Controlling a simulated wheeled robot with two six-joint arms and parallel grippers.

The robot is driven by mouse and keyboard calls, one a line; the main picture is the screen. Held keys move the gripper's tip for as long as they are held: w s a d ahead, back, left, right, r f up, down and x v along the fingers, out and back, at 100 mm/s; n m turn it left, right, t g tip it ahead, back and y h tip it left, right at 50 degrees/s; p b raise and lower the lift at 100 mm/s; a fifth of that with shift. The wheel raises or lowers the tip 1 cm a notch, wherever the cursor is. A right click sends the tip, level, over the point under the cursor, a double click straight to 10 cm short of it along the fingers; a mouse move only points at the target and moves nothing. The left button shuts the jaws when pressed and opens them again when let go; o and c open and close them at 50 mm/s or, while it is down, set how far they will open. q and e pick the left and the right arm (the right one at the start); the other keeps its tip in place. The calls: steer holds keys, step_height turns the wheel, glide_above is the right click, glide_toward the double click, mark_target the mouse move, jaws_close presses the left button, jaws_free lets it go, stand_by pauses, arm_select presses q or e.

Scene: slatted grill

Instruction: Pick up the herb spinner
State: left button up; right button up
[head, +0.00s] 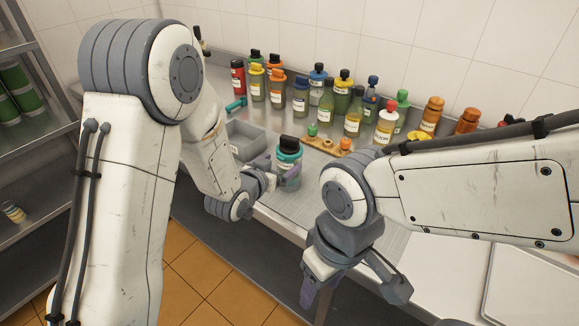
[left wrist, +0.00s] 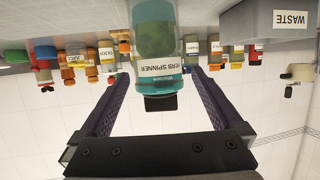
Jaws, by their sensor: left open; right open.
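The herb spinner (head: 288,153) is a clear jar with a teal collar and a black top, standing upright on the metal counter. In the left wrist view, which is upside down, the herb spinner (left wrist: 155,70) shows its label and green contents. My left gripper (head: 277,172) is open at the jar. In the wrist view the left gripper's (left wrist: 160,75) purple fingers lie to either side of it, with gaps visible; I see no firm contact. My right gripper (head: 352,291) is open and empty, low in front of the counter.
A grey waste bin (head: 248,143) stands just left of the herb spinner; its WASTE label (left wrist: 291,18) shows in the wrist view. A wooden board (head: 326,147) lies behind it to the right. Several bottles (head: 353,122) line the wall. The counter (head: 300,207) is clear in front.

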mark_target(283, 162)
arm_select(q)
steer(key=x, duration=0.3)
steer(key=shift+w+d+p, duration=0.1)
steer(key=shift+w+p, duration=0.05)
steer(key=shift+p, duration=0.15)
steer(key=p+x, duration=0.2)
steer(key=x, duration=0.2)
steer(key=shift+w+d, duration=0.25)
steer(key=shift+w, duration=0.05)
steer(key=shift+w+d+f, duration=0.15)
steer(key=shift+w+f, duration=0.1)
steer(key=shift+w, duration=0.05)
steer(key=shift+c, duration=0.3)
steer(key=c, duration=1.5)
